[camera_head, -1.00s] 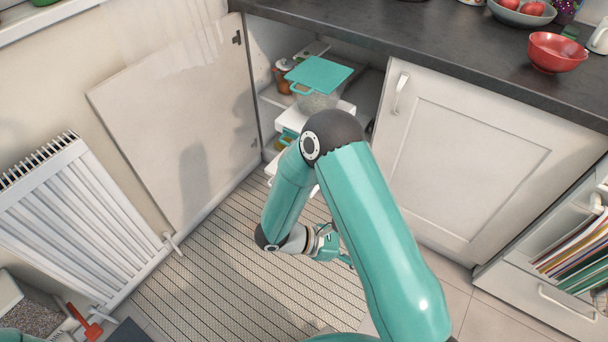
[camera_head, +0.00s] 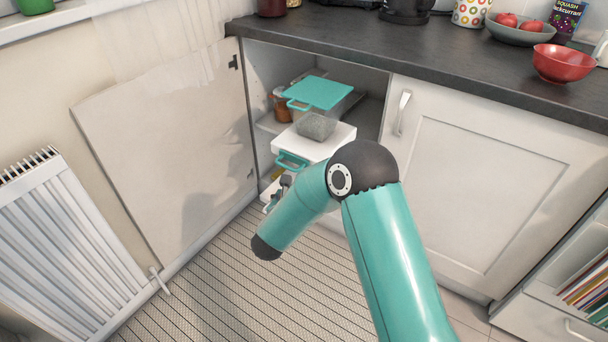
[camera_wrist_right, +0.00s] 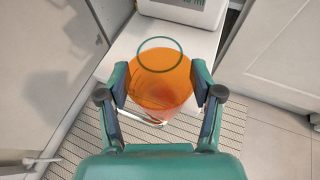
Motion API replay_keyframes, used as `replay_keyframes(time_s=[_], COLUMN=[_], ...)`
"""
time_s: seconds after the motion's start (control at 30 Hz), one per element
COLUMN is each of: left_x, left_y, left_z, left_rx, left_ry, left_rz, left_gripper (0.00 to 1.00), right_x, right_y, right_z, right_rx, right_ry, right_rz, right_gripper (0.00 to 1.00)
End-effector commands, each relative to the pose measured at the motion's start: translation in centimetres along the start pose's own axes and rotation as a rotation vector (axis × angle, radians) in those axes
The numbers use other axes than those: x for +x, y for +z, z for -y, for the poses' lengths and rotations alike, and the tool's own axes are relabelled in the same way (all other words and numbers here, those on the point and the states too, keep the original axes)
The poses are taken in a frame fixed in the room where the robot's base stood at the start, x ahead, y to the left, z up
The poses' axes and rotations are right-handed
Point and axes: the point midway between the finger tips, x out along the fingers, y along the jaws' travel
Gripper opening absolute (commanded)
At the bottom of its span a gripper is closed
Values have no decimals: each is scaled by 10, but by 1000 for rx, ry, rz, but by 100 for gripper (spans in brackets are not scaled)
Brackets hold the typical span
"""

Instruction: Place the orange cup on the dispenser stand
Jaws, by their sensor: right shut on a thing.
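The orange cup (camera_wrist_right: 160,88) is translucent and fills the middle of the right wrist view. My right gripper (camera_wrist_right: 162,92) is shut on it, one finger on each side. A thin green ring shows at the cup's far edge. Beyond and below the cup is a white platform (camera_wrist_right: 118,55), which may be the dispenser stand. A clear container with a teal lid (camera_head: 319,92) stands above a white platform (camera_head: 338,138) in the open cabinet. In the head view my right forearm mostly hides the right gripper, and the cup cannot be seen. My left gripper is not in view.
The open cabinet door (camera_head: 165,140) is on the left and a closed white door (camera_head: 480,180) on the right. The dark counter (camera_head: 400,50) overhangs the cabinet. An orange-brown jar (camera_head: 281,105) stands inside. A striped mat (camera_head: 225,275) covers the floor in front.

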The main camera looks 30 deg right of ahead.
Motion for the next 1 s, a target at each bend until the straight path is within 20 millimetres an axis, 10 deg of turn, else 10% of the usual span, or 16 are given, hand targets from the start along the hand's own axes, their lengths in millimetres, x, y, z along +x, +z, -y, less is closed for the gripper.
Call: replay_keyframes(time_s=[0.3,1.0], left_x=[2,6], left_y=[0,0], left_z=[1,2], left_rx=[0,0], left_ry=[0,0], left_rz=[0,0], left_gripper=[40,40], right_x=[60,104], right_y=[24,37], right_z=[0,0], right_rx=[1,0], right_ry=[-2,0], right_rz=[0,0], right_gripper=[35,35])
